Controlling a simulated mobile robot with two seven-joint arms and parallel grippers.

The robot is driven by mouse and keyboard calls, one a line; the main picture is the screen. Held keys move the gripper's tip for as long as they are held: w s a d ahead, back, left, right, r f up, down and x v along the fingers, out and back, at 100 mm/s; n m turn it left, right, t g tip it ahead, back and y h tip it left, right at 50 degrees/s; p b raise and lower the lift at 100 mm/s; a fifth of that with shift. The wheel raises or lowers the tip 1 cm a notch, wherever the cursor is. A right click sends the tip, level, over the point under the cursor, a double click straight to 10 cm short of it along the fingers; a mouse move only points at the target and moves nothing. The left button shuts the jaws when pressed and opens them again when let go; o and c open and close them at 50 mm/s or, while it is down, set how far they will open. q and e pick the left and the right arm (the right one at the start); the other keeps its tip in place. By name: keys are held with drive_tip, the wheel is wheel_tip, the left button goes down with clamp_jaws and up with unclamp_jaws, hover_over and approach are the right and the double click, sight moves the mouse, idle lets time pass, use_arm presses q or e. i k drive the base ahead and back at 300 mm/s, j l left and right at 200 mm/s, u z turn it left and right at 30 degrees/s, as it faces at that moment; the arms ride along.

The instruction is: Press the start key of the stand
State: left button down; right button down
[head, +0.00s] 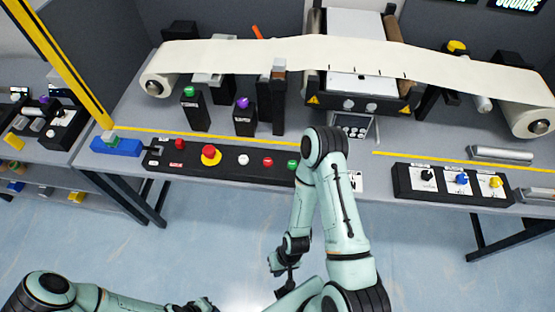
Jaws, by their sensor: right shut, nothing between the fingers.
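A long black control bar (222,173) lies along the front edge of the table. It carries a red mushroom button on a yellow base (210,155), a white key (244,160), a red key (268,162) and a green key (292,164) at its right end. The labels are too small to read, so I cannot tell which key is marked start. My right gripper (283,268) is shut and empty, below the bar in the picture and apart from it. My right arm's raised elbow covers the area just right of the green key. My left arm enters at the bottom left; its gripper does not show.
A second black panel (450,184) with black, blue and yellow knobs stands at the right. A blue box (116,146) sits left of the bar. A paper web (270,52) spans rollers behind. Free floor (190,240) lies in front of the table.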

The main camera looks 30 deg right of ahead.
sight(293, 165)
drive_tip(key=z, duration=1.85)
